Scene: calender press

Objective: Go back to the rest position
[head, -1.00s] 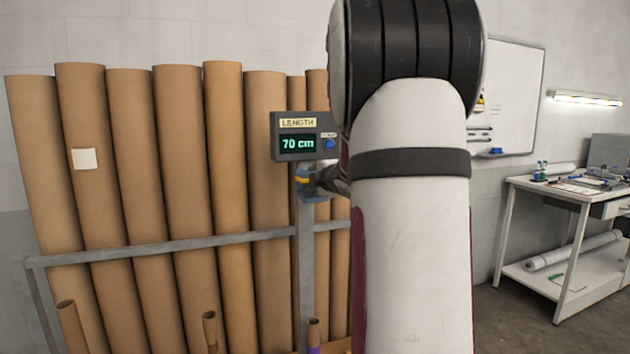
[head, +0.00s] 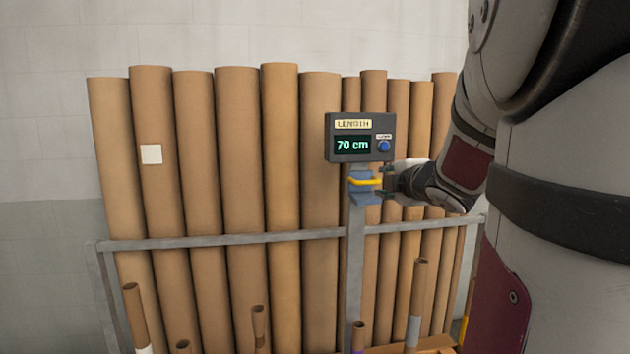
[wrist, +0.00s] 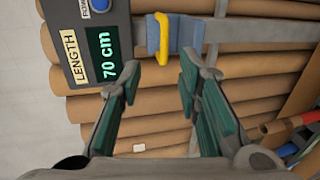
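My gripper (head: 387,182) is at the right side of the yellow handle (head: 366,181) under the length display (head: 360,137) in the head view. In the wrist view my gripper (wrist: 174,66) has its two green-padded fingers apart with nothing between them. The yellow handle (wrist: 161,38), on its blue-grey holder (wrist: 186,36), lies just past the fingertips, apart from them in that view. The display, which also shows in the wrist view (wrist: 92,45), reads 70 cm and has a blue button.
Tall brown cardboard tubes (head: 240,190) lean on the wall behind a grey metal rail (head: 215,241). Shorter tubes (head: 420,290) stand in front, low in the head view. My arm covers the right side. Bare wall shows at the left.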

